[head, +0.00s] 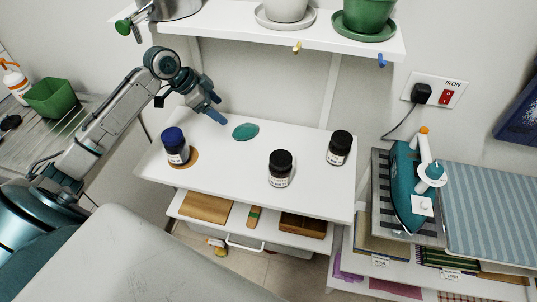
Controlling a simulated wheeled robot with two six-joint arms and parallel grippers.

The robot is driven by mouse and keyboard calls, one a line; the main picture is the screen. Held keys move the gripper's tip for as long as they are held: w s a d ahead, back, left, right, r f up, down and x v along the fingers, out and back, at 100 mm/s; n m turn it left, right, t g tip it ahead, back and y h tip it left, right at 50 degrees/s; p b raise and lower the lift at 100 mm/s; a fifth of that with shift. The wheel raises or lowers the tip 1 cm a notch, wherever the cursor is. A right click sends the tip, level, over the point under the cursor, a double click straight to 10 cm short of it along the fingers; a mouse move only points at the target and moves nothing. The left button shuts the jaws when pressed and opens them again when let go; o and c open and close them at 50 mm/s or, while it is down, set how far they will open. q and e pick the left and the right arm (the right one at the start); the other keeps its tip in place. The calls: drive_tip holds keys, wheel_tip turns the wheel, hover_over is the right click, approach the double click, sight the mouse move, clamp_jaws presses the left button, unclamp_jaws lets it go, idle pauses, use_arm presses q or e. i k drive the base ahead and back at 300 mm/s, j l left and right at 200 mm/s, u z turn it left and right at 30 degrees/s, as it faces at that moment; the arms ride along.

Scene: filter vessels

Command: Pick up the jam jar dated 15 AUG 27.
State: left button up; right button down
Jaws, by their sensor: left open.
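Three dark jars with labels stand upright on a white table (230,190). One jar with a blue lid (175,146) is at the left, on a round brown coaster (190,160). A black-lidded jar (280,168) is at the middle front, and another black-lidded jar (339,148) is at the right. The label print is too small to read, so I cannot tell which is dated 15 AUG 27. My left gripper (215,117) is open and empty above the back left of the table, behind and right of the blue-lidded jar. My right gripper is not in view.
A shelf (270,35) with pots overhangs the back. A teal iron (406,185) stands on a board at the right. The table between the jars is clear.

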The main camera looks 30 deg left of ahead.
sight(280, 166)
drive_tip(key=k+l, duration=0.15)
drive_tip(key=k, duration=0.35)
drive_tip(key=k+l, duration=0.2)
drive_tip(key=k, duration=0.25)
